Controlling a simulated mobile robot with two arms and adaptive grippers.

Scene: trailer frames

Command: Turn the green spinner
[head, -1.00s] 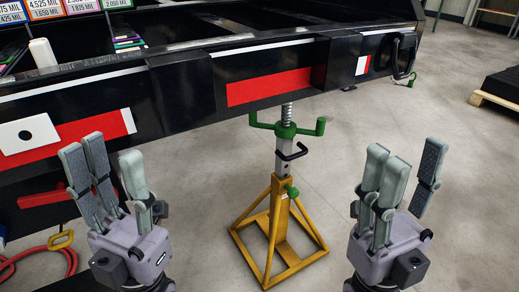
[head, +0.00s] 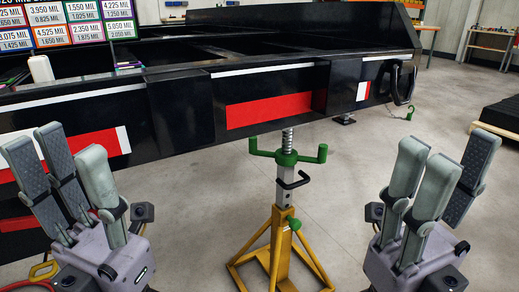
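The green spinner (head: 287,157) is a handle with upturned arms on the threaded screw of a yellow jack stand (head: 277,248). It sits just below the black trailer frame (head: 180,107), in the middle of the head view. My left gripper (head: 75,185) is open and empty at the lower left, well apart from the spinner. My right gripper (head: 440,185) is open and empty at the lower right, also apart from it. Both grippers point upward. The stand's feet are partly cut off by the lower picture edge.
A black crank hook (head: 294,179) and a green knob (head: 294,223) stick out from the stand. A red hose (head: 28,284) lies on the floor at lower left. A pallet with a dark load (head: 497,122) stands at right. The grey floor around the stand is clear.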

